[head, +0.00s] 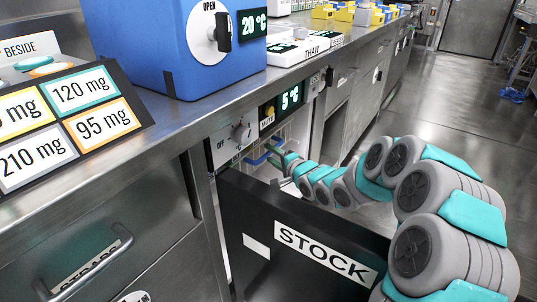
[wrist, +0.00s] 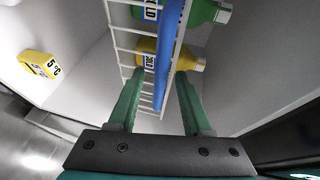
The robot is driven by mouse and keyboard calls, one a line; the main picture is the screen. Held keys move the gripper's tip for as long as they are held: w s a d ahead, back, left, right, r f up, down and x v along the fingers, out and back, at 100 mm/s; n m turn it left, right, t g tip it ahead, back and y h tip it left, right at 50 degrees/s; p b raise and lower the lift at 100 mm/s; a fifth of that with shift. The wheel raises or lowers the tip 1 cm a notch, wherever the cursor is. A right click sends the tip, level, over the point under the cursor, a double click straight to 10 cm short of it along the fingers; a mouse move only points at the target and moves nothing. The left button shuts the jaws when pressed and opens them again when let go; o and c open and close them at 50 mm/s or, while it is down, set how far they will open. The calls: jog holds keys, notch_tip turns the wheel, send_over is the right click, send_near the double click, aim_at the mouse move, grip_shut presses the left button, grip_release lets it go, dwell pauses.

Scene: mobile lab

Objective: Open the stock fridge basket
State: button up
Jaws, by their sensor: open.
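The stock fridge stands under the bench with its black door (head: 300,245), labelled STOCK, swung open. Inside is a white wire basket (wrist: 122,42) with a blue front bar (wrist: 168,45). A green bottle (wrist: 205,12) and a yellow bottle (wrist: 185,62) lie behind the bar. In the head view, blue bars (head: 262,158) show in the fridge opening. My gripper (wrist: 160,78) is open, with one green finger on each side of the blue bar's line. I cannot tell whether they touch it. In the head view the gripper is mostly hidden by the door and arm.
The fridge panel (head: 240,132) and bench edge (head: 190,140) are just above the opening. A blue box (head: 175,45) stands on the bench. The floor (head: 480,110) at right is open.

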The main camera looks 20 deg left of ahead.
jog(key=shift+x, duration=0.9)
grip_shut()
dwell(0.9)
